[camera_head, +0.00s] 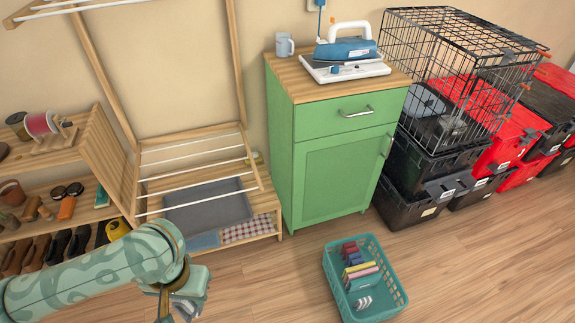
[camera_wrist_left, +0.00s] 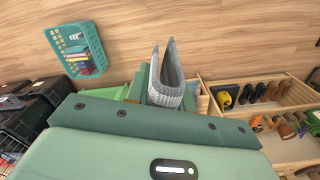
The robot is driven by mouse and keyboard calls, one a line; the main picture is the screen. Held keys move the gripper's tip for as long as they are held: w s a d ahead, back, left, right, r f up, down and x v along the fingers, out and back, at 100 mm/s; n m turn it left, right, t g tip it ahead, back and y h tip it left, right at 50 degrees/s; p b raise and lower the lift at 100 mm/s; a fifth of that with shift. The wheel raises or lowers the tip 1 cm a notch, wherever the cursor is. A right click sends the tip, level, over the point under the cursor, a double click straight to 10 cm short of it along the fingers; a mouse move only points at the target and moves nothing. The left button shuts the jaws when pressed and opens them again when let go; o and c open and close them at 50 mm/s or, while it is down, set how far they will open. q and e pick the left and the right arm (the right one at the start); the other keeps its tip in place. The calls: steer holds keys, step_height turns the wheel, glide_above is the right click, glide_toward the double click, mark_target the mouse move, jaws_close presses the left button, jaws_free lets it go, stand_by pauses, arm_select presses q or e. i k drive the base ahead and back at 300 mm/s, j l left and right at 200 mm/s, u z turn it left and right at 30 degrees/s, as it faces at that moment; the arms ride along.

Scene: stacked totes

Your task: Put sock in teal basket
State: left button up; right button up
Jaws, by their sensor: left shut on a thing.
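My left gripper (camera_head: 182,297) is at the bottom left of the head view, left of the teal basket and apart from it. In the left wrist view it is shut on a grey ribbed sock (camera_wrist_left: 167,88), which sticks up folded from the jaws with two ends spread. The teal basket (camera_head: 390,272) stands on the floor at the lower right of the head view. Several folded coloured cloths (camera_head: 358,268) lie in it. The basket also shows at the upper left of the left wrist view (camera_wrist_left: 97,45). My right gripper is out of view.
A green cabinet (camera_head: 335,180) with an iron (camera_head: 346,48) on top stands behind the basket. A wooden drying rack (camera_head: 200,160) and shoe shelves stand at left. Stacked totes (camera_head: 425,165) and a wire crate (camera_head: 465,50) stand at right. Floor between gripper and basket is clear.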

mark_target(379, 303)
steer(key=l+z, duration=0.1)
steer(key=l, duration=0.8)
steer(key=i+l+z, duration=0.15)
steer(key=l, duration=0.75)
steer(key=i+l, duration=0.3)
steer(key=i, duration=0.15)
steer(key=i+l+z, duration=0.1)
steer(key=i+l, duration=0.25)
steer(key=i, duration=0.1)
